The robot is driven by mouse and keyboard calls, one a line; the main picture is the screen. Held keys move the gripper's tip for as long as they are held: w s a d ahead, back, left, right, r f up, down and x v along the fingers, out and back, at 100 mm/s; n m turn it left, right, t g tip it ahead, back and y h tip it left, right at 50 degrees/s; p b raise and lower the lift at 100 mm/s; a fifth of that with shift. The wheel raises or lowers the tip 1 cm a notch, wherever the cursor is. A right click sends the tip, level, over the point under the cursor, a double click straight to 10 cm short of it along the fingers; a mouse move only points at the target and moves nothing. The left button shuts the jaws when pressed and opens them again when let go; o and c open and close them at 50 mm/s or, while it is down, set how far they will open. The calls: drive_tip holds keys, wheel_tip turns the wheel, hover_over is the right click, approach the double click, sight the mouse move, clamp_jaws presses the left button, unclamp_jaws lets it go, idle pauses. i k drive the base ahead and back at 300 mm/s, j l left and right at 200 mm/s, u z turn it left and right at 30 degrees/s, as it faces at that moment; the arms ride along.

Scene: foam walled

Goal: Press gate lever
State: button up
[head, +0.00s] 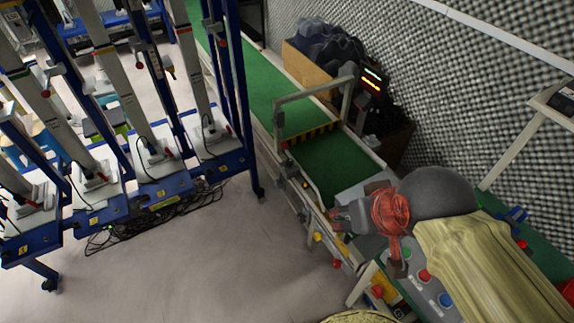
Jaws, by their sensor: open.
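A pale gate frame (315,90) stands across the green conveyor belt at the upper middle, with a black-and-yellow striped bar (310,133) low across the belt. I cannot pick out a separate gate lever with certainty; my arm hides part of the machine at the lower right. My gripper (362,242), with a reddish body and grey fingers, is open over the near end of the conveyor. It is nearer to me than the striped bar and apart from it. I see nothing held between the fingers.
A grey panel with red (425,275) and blue (445,299) buttons lies below my gripper. A cardboard box (308,68) with dark contents stands behind the conveyor, before a foam wall (450,110). Blue-framed racks (130,205) stand left.

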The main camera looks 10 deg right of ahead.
sight(285, 145)
drive_tip(key=k+l+u, duration=0.15)
drive_tip(key=k, duration=0.7)
drive_tip(key=z, duration=0.35)
drive_tip(key=i+j+z, duration=0.8)
drive_tip(key=j, duration=0.2)
drive_tip(key=i+j, duration=0.15)
drive_tip(key=j, duration=0.25)
drive_tip(key=i+j, duration=0.15)
drive_tip(key=j, duration=0.25)
drive_tip(key=i+j, duration=0.15)
drive_tip(key=j, duration=0.25)
drive_tip(key=i+j, duration=0.15)
drive_tip(key=j, duration=0.25)
drive_tip(key=z, duration=0.05)
